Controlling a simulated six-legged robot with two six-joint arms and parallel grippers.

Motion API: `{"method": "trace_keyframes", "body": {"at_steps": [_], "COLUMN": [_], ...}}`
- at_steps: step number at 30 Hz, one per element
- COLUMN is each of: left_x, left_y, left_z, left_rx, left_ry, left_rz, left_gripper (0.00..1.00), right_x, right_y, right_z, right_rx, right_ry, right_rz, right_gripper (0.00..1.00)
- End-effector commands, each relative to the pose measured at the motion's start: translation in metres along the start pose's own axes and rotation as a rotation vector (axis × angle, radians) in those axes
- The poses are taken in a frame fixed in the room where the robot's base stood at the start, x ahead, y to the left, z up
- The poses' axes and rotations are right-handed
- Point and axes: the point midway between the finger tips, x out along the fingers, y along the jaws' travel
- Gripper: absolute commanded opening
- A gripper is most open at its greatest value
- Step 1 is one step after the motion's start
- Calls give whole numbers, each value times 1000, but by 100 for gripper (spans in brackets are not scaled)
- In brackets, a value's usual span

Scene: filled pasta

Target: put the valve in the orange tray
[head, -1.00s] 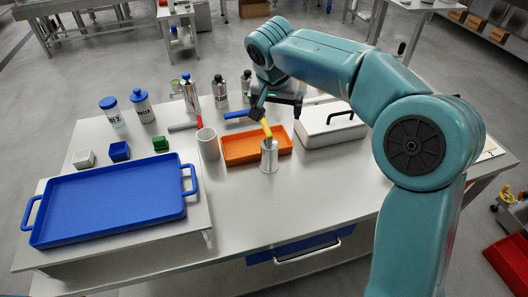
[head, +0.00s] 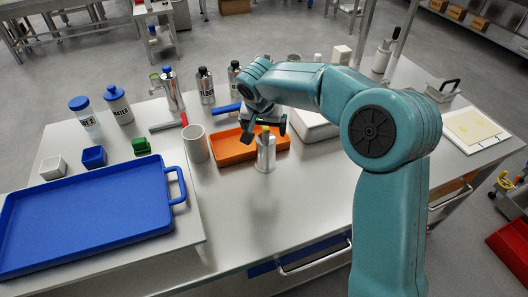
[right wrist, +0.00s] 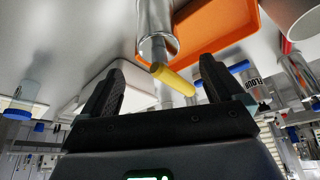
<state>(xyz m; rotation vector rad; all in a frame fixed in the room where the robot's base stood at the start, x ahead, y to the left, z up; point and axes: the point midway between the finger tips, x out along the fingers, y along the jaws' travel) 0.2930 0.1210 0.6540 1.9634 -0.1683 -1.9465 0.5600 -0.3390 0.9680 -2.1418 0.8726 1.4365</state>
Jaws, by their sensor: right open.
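The valve (head: 265,156) is a silver metal cylinder with a yellow lever at its top. It stands upright on the table, in front of the orange tray (head: 228,154) and outside it. The right wrist view also shows the valve, with its yellow lever (right wrist: 174,79) pointing toward my gripper. My right gripper (head: 264,132) is open and empty at the height of the valve's top. In the right wrist view the two dark fingers (right wrist: 160,80) are to either side of the lever; contact cannot be told. The orange tray looks empty where it shows. My left gripper is out of view.
A white cup (head: 195,146) stands left of the orange tray. A white lidded box (head: 312,125) is right of it, partly behind my arm. Several bottles stand behind. A large blue tray (head: 85,220) fills the left. The table in front of the valve is clear.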

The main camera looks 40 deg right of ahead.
Motion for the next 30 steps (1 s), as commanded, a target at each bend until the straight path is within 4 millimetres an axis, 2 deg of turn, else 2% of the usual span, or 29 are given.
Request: {"method": "trace_keyframes", "body": {"at_steps": [8,15,23,24,29,30], "left_x": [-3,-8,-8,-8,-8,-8], "left_y": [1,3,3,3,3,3], "left_z": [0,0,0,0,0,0], "left_rx": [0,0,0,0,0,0], "left_ry": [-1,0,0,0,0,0], "left_rz": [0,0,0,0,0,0], "left_gripper": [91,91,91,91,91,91], "right_x": [26,62,68,68,68,68], "right_y": [-1,-4,-4,-4,-4,-4], "right_z": [2,5,4,4,4,4], "right_rx": [-1,0,1,1,1,1], "right_ry": [-2,-3,0,0,0,0], "right_rz": [3,2,-1,-1,-1,-1], "right_gripper": [95,95,95,91,39,26]}}
